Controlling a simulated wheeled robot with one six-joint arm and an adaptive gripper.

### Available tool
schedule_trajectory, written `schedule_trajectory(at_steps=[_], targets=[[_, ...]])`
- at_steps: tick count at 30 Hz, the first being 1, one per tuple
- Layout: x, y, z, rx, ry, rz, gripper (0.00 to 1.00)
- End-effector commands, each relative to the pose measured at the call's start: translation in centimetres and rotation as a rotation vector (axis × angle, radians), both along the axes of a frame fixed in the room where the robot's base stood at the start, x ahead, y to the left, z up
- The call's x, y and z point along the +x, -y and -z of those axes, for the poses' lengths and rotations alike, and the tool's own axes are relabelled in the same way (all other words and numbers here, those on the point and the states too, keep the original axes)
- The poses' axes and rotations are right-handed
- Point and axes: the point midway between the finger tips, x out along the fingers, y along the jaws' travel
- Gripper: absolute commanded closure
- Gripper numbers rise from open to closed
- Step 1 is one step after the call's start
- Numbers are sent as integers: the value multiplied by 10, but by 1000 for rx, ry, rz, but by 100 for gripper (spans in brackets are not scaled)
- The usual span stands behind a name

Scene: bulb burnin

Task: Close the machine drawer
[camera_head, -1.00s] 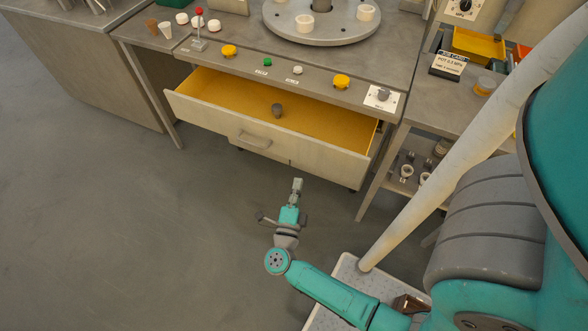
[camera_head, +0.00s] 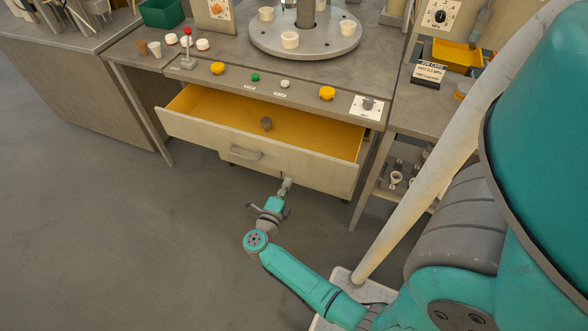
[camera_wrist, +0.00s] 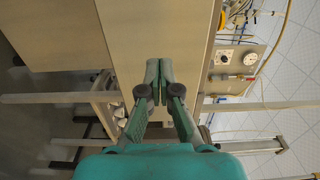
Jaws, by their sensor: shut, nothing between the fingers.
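The machine drawer (camera_head: 190,131) is pulled out from under the machine's top, its yellow inside (camera_head: 300,125) showing. The pale drawer front has a bar handle (camera_head: 246,153). My gripper (camera_head: 287,183) is shut and empty, low in front of the drawer front, right of the handle. In the wrist view the closed fingertips (camera_wrist: 159,64) point at a pale flat panel (camera_wrist: 165,30). I cannot tell whether they touch it.
The machine top carries a round turntable (camera_head: 300,45) with white cups, and its front edge has yellow, green and white buttons. The floor (camera_head: 130,230) at left is clear.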

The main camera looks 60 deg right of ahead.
Motion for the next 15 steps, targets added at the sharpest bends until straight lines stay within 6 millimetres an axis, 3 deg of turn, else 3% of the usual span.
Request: schedule_trajectory(at_steps=[9,15], targets=[[3,48,0,-1,1,3,100],[5,64,0,0,0,2,100]])
